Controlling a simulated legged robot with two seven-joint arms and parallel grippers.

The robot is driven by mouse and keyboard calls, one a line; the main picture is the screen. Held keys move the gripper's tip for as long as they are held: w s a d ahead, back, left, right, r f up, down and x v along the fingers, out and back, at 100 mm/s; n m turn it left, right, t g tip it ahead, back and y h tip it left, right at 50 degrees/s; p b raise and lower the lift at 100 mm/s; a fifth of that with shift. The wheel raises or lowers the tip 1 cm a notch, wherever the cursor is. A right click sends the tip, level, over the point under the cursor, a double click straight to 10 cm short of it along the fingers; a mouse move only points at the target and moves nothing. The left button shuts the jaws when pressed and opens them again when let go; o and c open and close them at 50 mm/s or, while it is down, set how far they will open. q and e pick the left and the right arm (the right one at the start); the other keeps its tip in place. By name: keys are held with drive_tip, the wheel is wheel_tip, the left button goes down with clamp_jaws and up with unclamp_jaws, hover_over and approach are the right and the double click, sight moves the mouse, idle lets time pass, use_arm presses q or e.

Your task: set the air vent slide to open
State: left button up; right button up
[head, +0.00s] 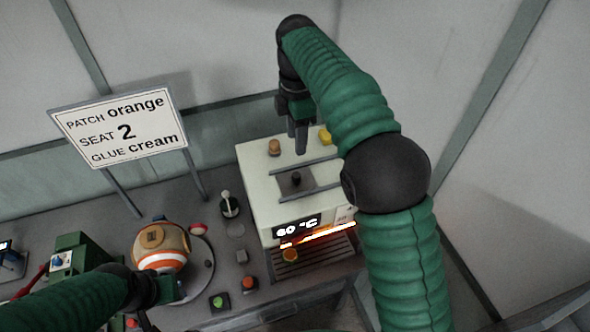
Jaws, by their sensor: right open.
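A cream heater box (258,210) stands right of centre, with "60 °C" on its front display. On its top, a dark slide plate with a black knob (296,180) sits between two grey rails; I take it for the air vent slide. It lies toward the left end of the rails. My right gripper (300,143) is open, pointing down above the box top, just beyond the knob and apart from it. My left gripper (172,290) is low at the left, beside the ball (160,247); its fingers are too small and hidden to read.
A glowing slot and a grille are at the box front. A sign (118,128), a lever (228,205) and several buttons stand left of the box.

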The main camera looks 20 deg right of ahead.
drive_tip(key=p, duration=0.2)
hover_over(298, 174)
drive_tip(key=f, duration=0.6)
drive_tip(key=shift+s+d+f, duration=0.2)
drive_tip(key=shift+s+f, duration=0.15)
drive_tip(key=f, duration=0.2)
drive_tip(key=f+p, duration=0.1)
drive_tip(key=f, duration=0.1)
drive_tip(key=w+a+f+p, duration=0.1)
drive_tip(key=f, duration=0.1)
drive_tip(key=shift+a+f, duration=0.1)
drive_tip(key=shift+f, duration=0.05)
drive_tip(key=shift+a+f, duration=0.1)
drive_tip(key=shift+f, duration=0.1)
drive_tip(key=shift+s, duration=0.2)
drive_tip(key=shift+s+d, duration=0.1)
drive_tip(key=shift+d, duration=0.1)
drive_tip(key=shift+c, duration=0.5)
drive_tip(key=shift+d, duration=0.3)
drive_tip(key=c, duration=0.7)
clamp_jaws()
use_arm(q)
drive_tip(key=v, duration=0.4)
drive_tip(key=shift+w+d+r, duration=0.2)
drive_tip(key=shift+w, duration=0.05)
use_arm(e)
drive_tip(key=shift+a, duration=0.15)
